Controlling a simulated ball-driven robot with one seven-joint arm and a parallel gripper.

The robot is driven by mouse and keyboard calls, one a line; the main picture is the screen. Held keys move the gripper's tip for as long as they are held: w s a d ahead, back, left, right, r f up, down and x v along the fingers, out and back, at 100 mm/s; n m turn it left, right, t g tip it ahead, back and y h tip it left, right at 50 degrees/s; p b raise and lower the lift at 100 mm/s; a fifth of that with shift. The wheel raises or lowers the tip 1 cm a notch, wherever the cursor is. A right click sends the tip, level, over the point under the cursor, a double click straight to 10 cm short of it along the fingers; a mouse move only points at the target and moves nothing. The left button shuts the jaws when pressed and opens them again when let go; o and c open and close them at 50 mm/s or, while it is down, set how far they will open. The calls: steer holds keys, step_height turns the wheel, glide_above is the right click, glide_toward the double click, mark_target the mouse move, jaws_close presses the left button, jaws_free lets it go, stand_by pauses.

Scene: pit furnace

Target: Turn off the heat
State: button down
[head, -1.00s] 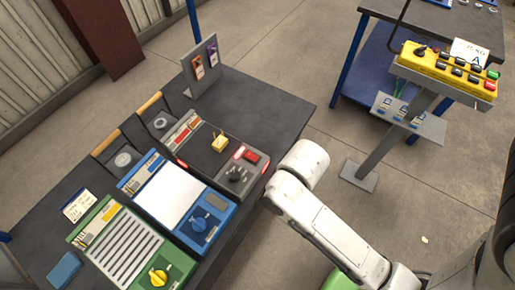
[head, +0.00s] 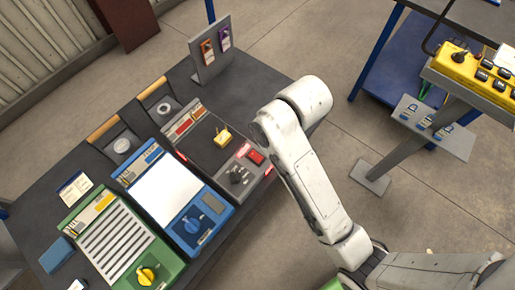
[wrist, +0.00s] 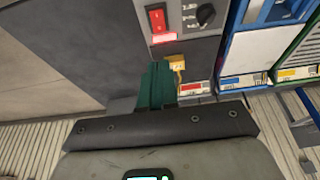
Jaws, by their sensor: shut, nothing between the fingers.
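A dark grey heating unit (head: 205,152) stands on the table, with a red rocker switch (head: 256,157) and a black knob (head: 239,175) at its front end. Red lights glow beside the switch and at the unit's side. A small yellow block (head: 223,137) sits on its dark top. In the wrist view the red switch (wrist: 157,18), a lit red lamp (wrist: 163,38), the black knob (wrist: 206,15) and the yellow block (wrist: 175,62) show beyond my gripper. My gripper (wrist: 157,68) is shut and empty, its green fingers apart from the switch. In the head view its fingers are hidden.
A blue unit (head: 170,185) with a blue knob and a green unit (head: 115,240) with a yellow knob stand alongside. An upright stand (head: 212,62) with orange and purple tags is at the table's back. A yellow control box (head: 470,72) stands on a post at right.

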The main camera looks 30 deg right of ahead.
glide_toward(258, 158)
steer(key=w+f, duration=0.2)
steer(key=w+a+f, duration=0.1)
steer(key=w+f, duration=0.1)
steer(key=shift+a+f, duration=0.15)
steer(key=shift+f, duration=0.85)
steer(key=shift+w+f, duration=0.1)
steer(key=shift+f, duration=0.15)
steer(key=shift+p, duration=0.3)
steer(key=shift+s+d+f+p, duration=0.1)
steer(key=shift+s+p, duration=0.15)
steer(key=shift+s, duration=0.25)
steer(key=shift+s+d+f+p, duration=0.1)
steer(key=shift+s+d+p, duration=0.1)
steer(key=shift+s, duration=0.25)
steer(key=shift+r, duration=0.1)
